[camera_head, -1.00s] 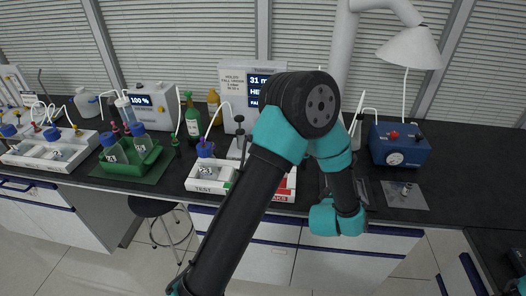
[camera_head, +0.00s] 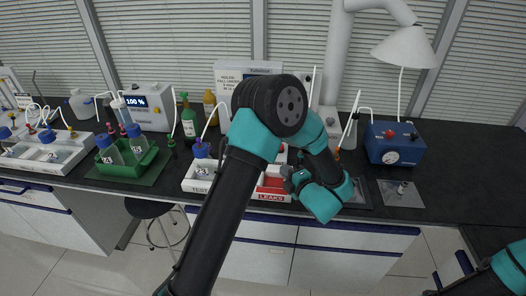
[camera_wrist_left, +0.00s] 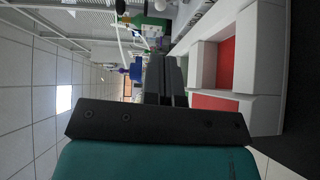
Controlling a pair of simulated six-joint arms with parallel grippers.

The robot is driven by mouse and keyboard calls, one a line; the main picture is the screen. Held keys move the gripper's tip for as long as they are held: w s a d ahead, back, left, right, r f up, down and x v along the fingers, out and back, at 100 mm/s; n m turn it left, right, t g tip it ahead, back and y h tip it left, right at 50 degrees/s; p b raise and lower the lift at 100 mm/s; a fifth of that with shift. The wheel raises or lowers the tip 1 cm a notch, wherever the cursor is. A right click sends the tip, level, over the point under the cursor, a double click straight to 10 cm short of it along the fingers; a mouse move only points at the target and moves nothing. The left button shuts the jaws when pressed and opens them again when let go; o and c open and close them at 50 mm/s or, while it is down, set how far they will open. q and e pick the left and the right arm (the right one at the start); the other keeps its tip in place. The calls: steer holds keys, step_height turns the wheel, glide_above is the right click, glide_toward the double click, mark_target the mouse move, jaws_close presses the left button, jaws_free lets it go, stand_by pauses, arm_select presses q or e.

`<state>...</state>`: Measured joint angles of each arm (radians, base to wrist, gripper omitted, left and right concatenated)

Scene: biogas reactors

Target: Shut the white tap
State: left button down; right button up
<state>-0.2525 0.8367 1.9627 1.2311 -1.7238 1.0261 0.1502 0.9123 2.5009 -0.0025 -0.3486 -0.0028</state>
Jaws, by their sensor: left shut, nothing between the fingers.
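My left gripper (camera_head: 287,176) is at the LEAKS tray (camera_head: 271,193), a white tray with a red floor. In the left wrist view the gripper's dark fingers (camera_wrist_left: 165,62) are together with nothing between them, and the tray (camera_wrist_left: 258,60) lies beside them on the right. A bottle with a blue cap (camera_head: 201,149) stands in the white TEST tray (camera_head: 198,185), left of the gripper. I cannot make out the white tap in either view; my left arm covers part of the bench behind it. My right gripper is not in view.
A green rack (camera_head: 125,165) with blue-capped bottles, a green bottle (camera_head: 189,122) and a yellow bottle (camera_head: 209,106) stand to the left. A blue box with a gauge (camera_head: 394,146) stands to the right, behind a grey mat (camera_head: 410,199). The bench's far right is clear.

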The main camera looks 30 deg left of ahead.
arm_select(q)
steer(key=x, duration=1.4)
steer(key=shift+a+r, duration=0.1)
stand_by(0.3)
steer(key=shift+w+r+h, duration=0.1)
steer(key=shift+w+h, duration=0.05)
steer(key=shift+h, duration=0.15)
